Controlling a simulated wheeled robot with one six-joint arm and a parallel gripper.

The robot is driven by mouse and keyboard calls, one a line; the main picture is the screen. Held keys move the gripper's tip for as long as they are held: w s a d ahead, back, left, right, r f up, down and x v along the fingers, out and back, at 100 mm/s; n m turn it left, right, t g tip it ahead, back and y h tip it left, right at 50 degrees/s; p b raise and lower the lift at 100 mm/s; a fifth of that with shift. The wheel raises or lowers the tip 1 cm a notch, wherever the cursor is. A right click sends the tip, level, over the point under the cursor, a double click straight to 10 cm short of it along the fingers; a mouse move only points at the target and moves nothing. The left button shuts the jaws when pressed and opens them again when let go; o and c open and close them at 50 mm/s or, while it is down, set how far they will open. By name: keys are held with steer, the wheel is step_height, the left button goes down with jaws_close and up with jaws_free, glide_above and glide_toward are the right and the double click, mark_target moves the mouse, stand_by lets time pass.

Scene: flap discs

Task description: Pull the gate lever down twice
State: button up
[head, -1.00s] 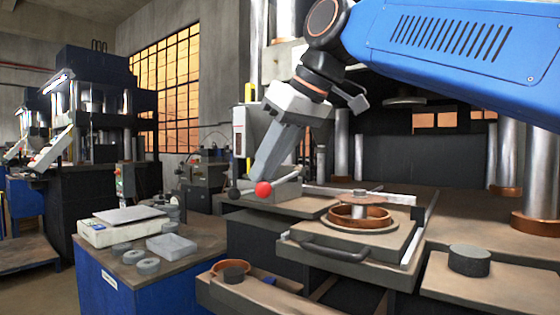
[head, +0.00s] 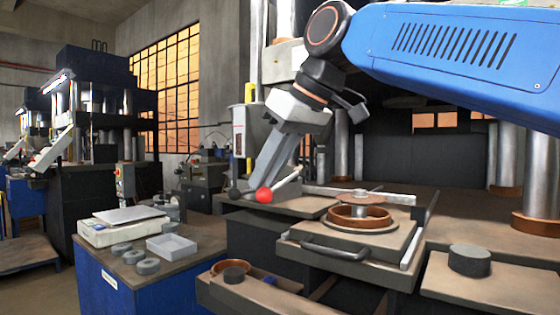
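The gate lever's red ball knob (head: 264,195) shows left of the press bed, at the lower end of a thin pale rod that slants up to the right. My gripper (head: 261,185) reaches down from the upper right, its grey fingers ending right at the top of the knob. The fingers overlap one another from this angle, so I cannot tell whether they are closed around the knob or only touching it. The lever's pivot is mostly hidden behind the fingers.
A sliding plate with a copper ring mould (head: 360,222) and a black handle (head: 334,252) lies to the right. A dark round block (head: 469,260) sits on the right ledge. A blue bench (head: 150,285) with a white scale (head: 122,231) stands at left.

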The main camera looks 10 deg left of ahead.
step_height(320, 180, up, 8)
steer(key=shift+r, duration=0.2)
stand_by(0.8)
steer(key=shift+f, duration=0.1)
stand_by(0.4)
steer(key=shift+f, duration=4.7)
step_height(320, 180, up, 10)
steer(key=shift+f, duration=0.2)
